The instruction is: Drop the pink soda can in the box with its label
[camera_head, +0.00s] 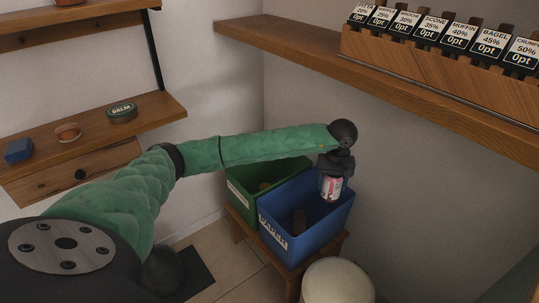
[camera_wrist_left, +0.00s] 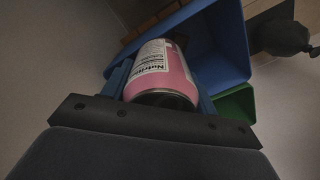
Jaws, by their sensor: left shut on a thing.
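My left gripper (camera_head: 331,176) is shut on the pink soda can (camera_head: 331,189). It holds the can above the blue box (camera_head: 287,250), near that box's right side. The can also shows in the left wrist view (camera_wrist_left: 168,72), pink with a white nutrition panel, between the fingers. The blue box has a label that reads PAPER (camera_head: 273,232) and a brown item inside. A green box (camera_head: 240,198) stands to its left; its label is too small to read surely. My right gripper is not in view.
Both boxes stand on a low wooden stand (camera_head: 291,279). A round cream-coloured object (camera_head: 337,284) stands in front of it. A wooden wall shelf (camera_head: 400,75) with price-tagged bins runs along the right. Left shelves hold a balm tin (camera_head: 121,112) and a blue block (camera_head: 19,151).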

